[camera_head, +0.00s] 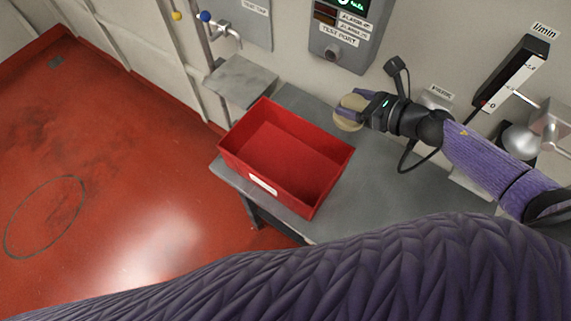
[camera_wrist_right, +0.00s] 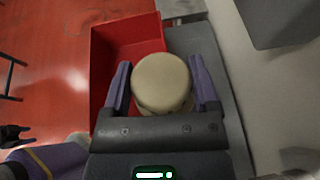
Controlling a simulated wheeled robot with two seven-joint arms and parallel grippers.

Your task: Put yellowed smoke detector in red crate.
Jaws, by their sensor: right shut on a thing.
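The red crate (camera_head: 262,183) stands empty on the grey bench, with a white label on its front wall. It also shows in the right wrist view (camera_wrist_right: 101,62), to the left of the gripper. My right gripper (camera_head: 349,108) is shut on the yellowed smoke detector (camera_head: 347,121), a round cream disc. In the right wrist view the detector (camera_wrist_right: 161,82) sits between the two purple fingers (camera_wrist_right: 160,88). In the head view it is just right of the crate's back right corner, beside the crate rather than over its opening. My left gripper is not identifiable in the head view.
The grey bench (camera_head: 405,195) has free room right of the crate. A wall panel labelled TEST PORT (camera_head: 343,38) is behind the gripper. A small grey shelf (camera_head: 240,80) with a tap (camera_head: 226,32) above it is behind the crate. A flow meter (camera_head: 513,73) is at right.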

